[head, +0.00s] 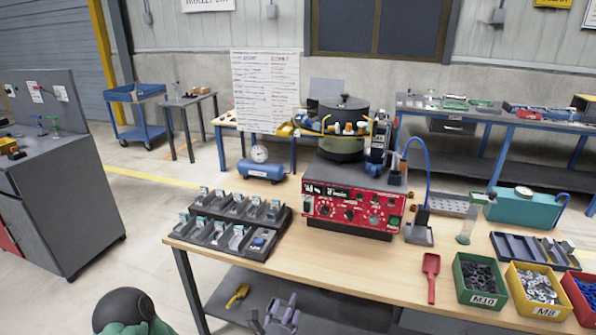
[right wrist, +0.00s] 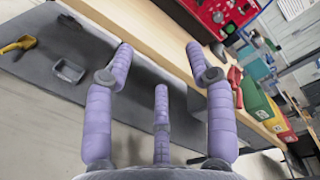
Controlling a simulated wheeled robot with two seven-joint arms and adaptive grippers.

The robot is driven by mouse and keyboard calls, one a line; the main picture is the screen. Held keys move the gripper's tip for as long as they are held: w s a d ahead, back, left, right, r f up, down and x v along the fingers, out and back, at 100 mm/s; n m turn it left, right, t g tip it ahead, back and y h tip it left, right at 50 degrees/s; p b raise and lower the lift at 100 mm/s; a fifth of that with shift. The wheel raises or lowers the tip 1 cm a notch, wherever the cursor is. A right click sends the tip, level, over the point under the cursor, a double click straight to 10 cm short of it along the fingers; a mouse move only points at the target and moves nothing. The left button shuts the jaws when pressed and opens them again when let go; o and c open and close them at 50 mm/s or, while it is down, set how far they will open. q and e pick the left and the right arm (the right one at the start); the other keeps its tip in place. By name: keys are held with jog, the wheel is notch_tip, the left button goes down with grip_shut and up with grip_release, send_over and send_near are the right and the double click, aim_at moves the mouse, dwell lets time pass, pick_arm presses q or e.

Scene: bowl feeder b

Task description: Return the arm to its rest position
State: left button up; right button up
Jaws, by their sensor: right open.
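My right gripper (head: 281,312) shows at the bottom edge of the head view, in front of the workbench (head: 330,262) and lower than its top. In the right wrist view its purple fingers (right wrist: 160,62) are spread apart with nothing between them. The fingers point toward the bench's front side and the dark lower shelf (right wrist: 75,70). My left gripper does not show in either view.
On the bench stand a red control box (head: 352,210) under a bowl feeder (head: 343,140), a dark slotted tray (head: 222,240), a red scoop (head: 431,275) and part bins (head: 480,293). A yellow scoop (head: 238,295) lies on the lower shelf. A grey cabinet (head: 55,215) stands left.

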jog(key=s+d+f+n+g+y+p, duration=0.2)
jog(key=d+f+n+g+y, duration=0.15)
jog(key=f+n, duration=0.45)
jog(key=s+d+f+n+g+y+p, duration=0.2)
jog(key=d+f+n+g, duration=0.35)
jog(key=f, duration=0.45)
jog(key=s+d+f+n+g+y+p, duration=0.1)
jog(key=s+f+n+g, duration=0.2)
jog(key=s, duration=0.7)
jog(key=s+d+f+n+g+y+p, duration=0.1)
jog(key=s+d+f+n+g+y, duration=0.1)
jog(key=s+n, duration=0.4)
jog(key=s+f+g, duration=0.1)
jog(key=s+g, duration=0.1)
jog(key=s, duration=0.2)
jog(key=shift+s+d+f+p, duration=0.2)
jog(key=shift+s+d+p, duration=0.05)
jog(key=shift+s+p, duration=0.1)
jog(key=shift+w, duration=0.1)
